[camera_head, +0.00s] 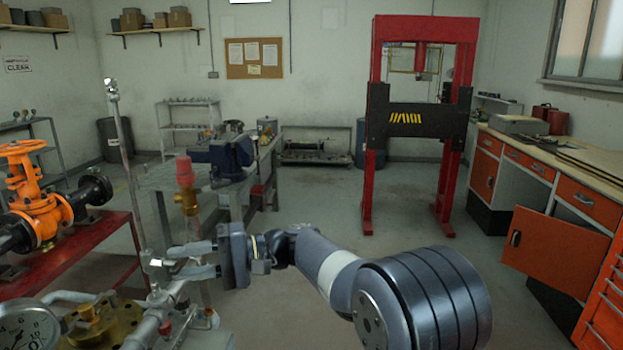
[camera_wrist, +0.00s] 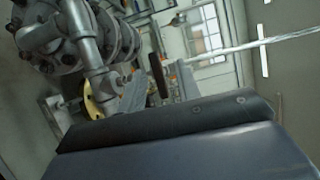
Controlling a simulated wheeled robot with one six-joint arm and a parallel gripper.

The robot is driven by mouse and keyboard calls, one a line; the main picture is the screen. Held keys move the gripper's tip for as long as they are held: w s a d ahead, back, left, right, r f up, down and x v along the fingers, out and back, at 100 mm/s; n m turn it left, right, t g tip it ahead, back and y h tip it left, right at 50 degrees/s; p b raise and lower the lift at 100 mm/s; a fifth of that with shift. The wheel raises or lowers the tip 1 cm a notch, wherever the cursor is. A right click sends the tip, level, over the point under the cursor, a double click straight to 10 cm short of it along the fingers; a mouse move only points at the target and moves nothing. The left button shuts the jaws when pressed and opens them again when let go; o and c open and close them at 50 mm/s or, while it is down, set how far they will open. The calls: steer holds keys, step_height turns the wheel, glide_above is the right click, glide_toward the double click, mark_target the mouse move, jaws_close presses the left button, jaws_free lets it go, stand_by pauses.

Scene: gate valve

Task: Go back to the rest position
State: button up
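My gripper (camera_head: 174,262) is at the left of centre in the head view, its two fingers pointing left. They stand apart with a visible gap, and I see nothing held. Grey pipework (camera_head: 150,325) with a pressure gauge (camera_head: 25,328) lies below and left of my gripper.
A red-capped brass fitting (camera_head: 186,185) and a tall metal rod (camera_head: 122,140) stand close to my gripper. Behind is a workbench with a blue vise (camera_head: 230,158). A red press (camera_head: 420,110) stands further back. An orange cabinet door (camera_head: 553,250) hangs open at right. The centre floor is clear.

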steer(key=shift+s+a, duration=0.2)
steer(key=shift+a, duration=0.45)
steer(key=shift+d, duration=0.1)
